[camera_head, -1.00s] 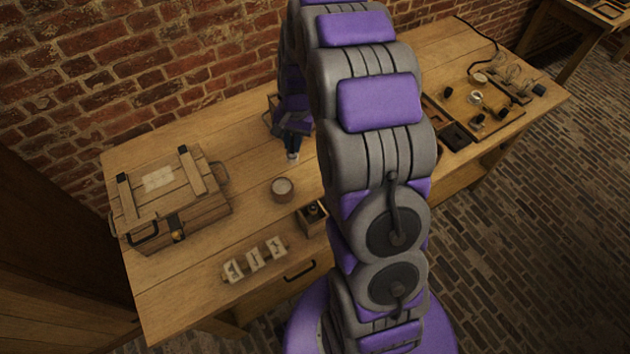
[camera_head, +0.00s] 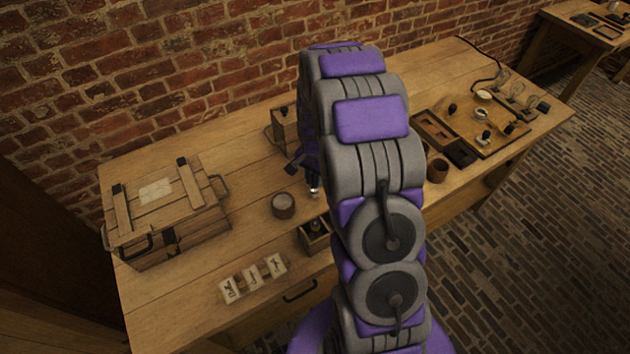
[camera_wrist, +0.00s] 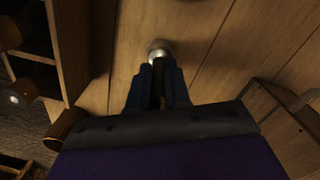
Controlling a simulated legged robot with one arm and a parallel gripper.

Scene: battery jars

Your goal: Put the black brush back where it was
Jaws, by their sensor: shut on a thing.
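My gripper (camera_wrist: 157,92) is shut on a narrow dark thing with a bright silver round end, which looks like the black brush (camera_wrist: 159,60). The silver end points away from the gripper over the wooden tabletop. Whether it touches the wood I cannot tell. In the head view my gripper (camera_head: 310,175) is mostly hidden behind my arm, and the bright tip of the brush (camera_head: 314,191) shows below it, right of a round tin (camera_head: 283,206).
A wooden chest (camera_head: 150,220) stands at the left, with white cards (camera_head: 252,278) in front. A small open box (camera_head: 316,244) holds a dark thing near the front edge. A wooden box (camera_head: 281,128) stands behind my arm. A cup (camera_head: 438,171) and tray (camera_head: 510,136) are at right.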

